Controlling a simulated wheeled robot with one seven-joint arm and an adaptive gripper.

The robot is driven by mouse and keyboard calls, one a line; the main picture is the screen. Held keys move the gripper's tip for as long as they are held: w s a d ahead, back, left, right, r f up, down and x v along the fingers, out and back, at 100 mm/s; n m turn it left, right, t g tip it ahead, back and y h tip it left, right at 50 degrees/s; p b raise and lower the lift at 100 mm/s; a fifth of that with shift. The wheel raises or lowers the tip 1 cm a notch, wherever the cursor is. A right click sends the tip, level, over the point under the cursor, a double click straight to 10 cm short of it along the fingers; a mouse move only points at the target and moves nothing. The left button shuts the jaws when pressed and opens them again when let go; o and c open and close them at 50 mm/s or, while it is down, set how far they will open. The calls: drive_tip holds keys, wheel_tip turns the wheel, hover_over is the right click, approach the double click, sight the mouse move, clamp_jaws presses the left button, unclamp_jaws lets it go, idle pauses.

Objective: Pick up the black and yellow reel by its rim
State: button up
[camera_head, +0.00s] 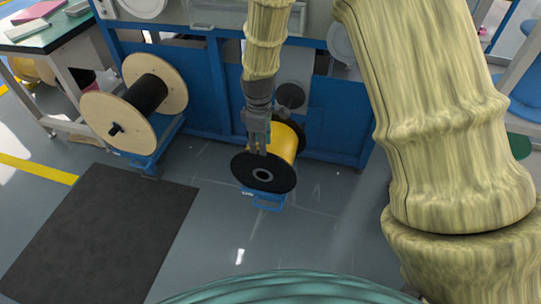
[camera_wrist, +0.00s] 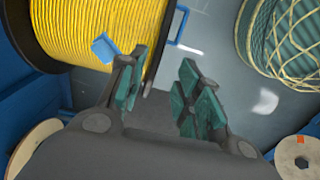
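The black and yellow reel stands on a low blue stand in the middle of the head view, with its black front flange (camera_head: 250,178) facing me and yellow cable (camera_head: 286,141) wound behind it. In the wrist view the yellow winding (camera_wrist: 95,22) fills the upper left, and the black flange shows nearly edge-on beside it. My gripper (camera_head: 257,146) points down at the top of the front flange. In the wrist view its two teal-padded fingers (camera_wrist: 160,75) are apart. The flange edge appears between them, closer to the left finger; contact cannot be told.
A wooden reel with black cable (camera_head: 147,93) stands on a blue stand to the left. A blue machine frame (camera_head: 335,118) is close behind the reel. A dark mat (camera_head: 100,235) lies at the lower left. The floor in front of the reel is clear.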

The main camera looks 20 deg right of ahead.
sight(270, 155)
drive_tip(key=f, duration=0.4)
drive_tip(key=shift+w+d+f+b, duration=0.1)
drive_tip(key=shift+d+f+b, duration=0.25)
clamp_jaws()
drive_tip(key=shift+r, duration=0.1)
